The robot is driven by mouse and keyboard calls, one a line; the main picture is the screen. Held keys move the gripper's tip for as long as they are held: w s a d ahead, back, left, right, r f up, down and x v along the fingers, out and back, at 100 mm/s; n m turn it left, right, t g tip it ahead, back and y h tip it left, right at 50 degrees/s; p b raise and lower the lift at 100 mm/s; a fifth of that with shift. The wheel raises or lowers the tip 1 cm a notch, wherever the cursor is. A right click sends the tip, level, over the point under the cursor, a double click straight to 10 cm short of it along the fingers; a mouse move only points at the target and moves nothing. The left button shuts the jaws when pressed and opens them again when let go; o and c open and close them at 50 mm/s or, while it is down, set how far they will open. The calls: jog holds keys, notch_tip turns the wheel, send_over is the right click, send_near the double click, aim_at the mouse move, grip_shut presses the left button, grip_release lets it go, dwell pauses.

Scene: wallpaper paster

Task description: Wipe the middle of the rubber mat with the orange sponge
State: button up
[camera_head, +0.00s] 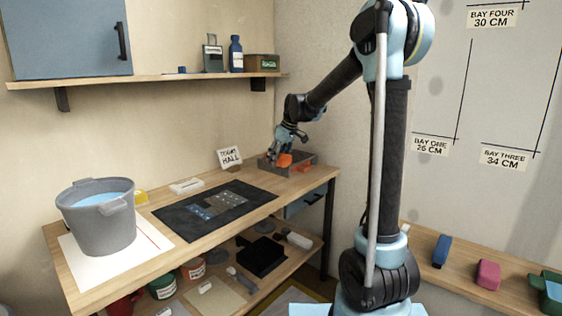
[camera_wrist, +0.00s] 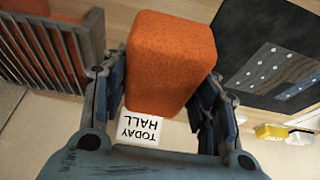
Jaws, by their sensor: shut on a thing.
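My gripper (camera_head: 280,154) is shut on the orange sponge (camera_wrist: 172,62), which sits between its two fingers in the wrist view. In the head view the sponge (camera_head: 285,160) is at the grey slatted tray (camera_head: 270,166) on the bench's far right end. The black rubber mat (camera_head: 172,222) lies flat on the bench, left of my gripper and apart from it. Its middle carries greyish patches with pale dots. The mat (camera_wrist: 290,30) also shows at the upper right of the wrist view.
A grey bucket (camera_head: 105,230) of bluish water stands on a white sheet (camera_head: 80,262) at the bench's left. A "TODAY HALL" card (camera_head: 229,158) stands behind the mat. A white block (camera_head: 186,185) and a yellow item (camera_head: 141,196) lie nearby. A shelf (camera_head: 160,80) hangs above.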

jog(key=n, duration=0.2)
send_over(234, 195)
jog(key=w+d, duration=0.3)
jog(key=f, duration=0.1)
jog(key=shift+s+d+g, duration=0.2)
jog(key=shift+s+g, duration=0.05)
jog(key=shift+g, duration=0.05)
jog(key=shift+f, duration=0.15)
jog(key=shift+f, duration=3.15)
jog(key=shift+f, duration=1.2)
dwell(0.6)
jog(key=shift+r, duration=0.1)
dwell(0.4)
jog(key=shift+s+a, duration=0.6)
jog(key=shift+s, duration=0.15)
jog(key=shift+s+a, duration=0.55)
jog(key=shift+s, duration=0.2)
